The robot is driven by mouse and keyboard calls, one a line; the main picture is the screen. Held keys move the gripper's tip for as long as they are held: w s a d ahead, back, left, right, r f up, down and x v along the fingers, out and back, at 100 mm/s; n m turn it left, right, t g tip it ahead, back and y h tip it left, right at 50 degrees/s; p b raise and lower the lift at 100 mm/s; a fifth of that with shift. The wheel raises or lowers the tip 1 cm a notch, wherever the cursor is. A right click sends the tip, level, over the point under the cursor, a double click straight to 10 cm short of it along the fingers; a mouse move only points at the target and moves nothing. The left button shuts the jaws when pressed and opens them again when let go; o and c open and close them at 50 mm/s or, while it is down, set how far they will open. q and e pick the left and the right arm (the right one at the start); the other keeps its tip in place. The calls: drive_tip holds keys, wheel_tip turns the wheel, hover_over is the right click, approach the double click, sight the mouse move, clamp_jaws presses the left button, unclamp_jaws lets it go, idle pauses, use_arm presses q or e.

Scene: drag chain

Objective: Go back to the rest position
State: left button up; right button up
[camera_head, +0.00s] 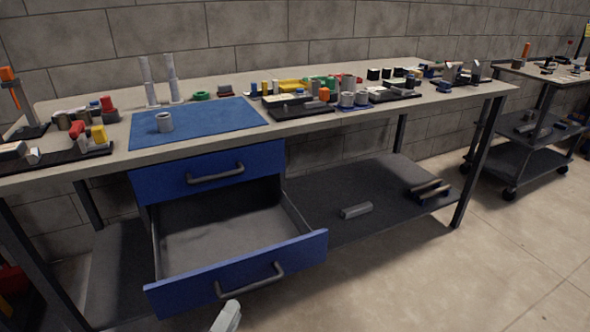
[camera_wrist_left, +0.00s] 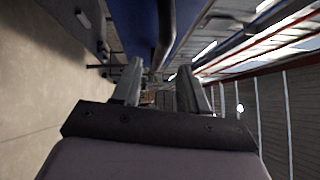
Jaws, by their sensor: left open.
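My left gripper (camera_head: 228,318) shows only as a grey fingertip at the bottom edge of the head view, just in front of the open lower drawer (camera_head: 236,275). In the left wrist view its two fingers (camera_wrist_left: 160,90) stand apart with nothing between them. A blue drawer front and its dark handle (camera_wrist_left: 165,32) show past the fingers there. In the head view the lower drawer is pulled out and looks empty, and its handle (camera_head: 250,284) is apart from the visible fingertip. The upper drawer (camera_head: 208,172) is shut. My right gripper is in neither view.
The workbench (camera_head: 340,125) carries a blue mat (camera_head: 215,118) with a grey cylinder (camera_head: 164,122), and several trays of parts. A lower shelf (camera_head: 345,190) holds a grey block (camera_head: 356,210). A cart (camera_head: 525,150) stands at right. The floor (camera_head: 450,270) in front is clear.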

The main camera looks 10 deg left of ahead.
use_arm(q)
drive_tip(key=s+f+n+g+y, duration=0.1)
drive_tip(key=s+f+n+g, duration=0.3)
drive_tip(key=s+n+g, duration=0.8)
wheel_tip(320, 180, up, 10)
drive_tip(key=s+a+n+t+p, duration=0.1)
drive_tip(key=s+n+t+p, duration=0.1)
drive_tip(key=n+p, duration=0.5)
drive_tip(key=t+p, duration=0.1)
drive_tip(key=p, duration=0.4)
drive_tip(key=shift+s+f+y+p, duration=0.15)
drive_tip(key=shift+f+y+p, duration=0.1)
drive_tip(key=shift+y+p, duration=0.15)
drive_tip(key=shift+a+f, duration=0.1)
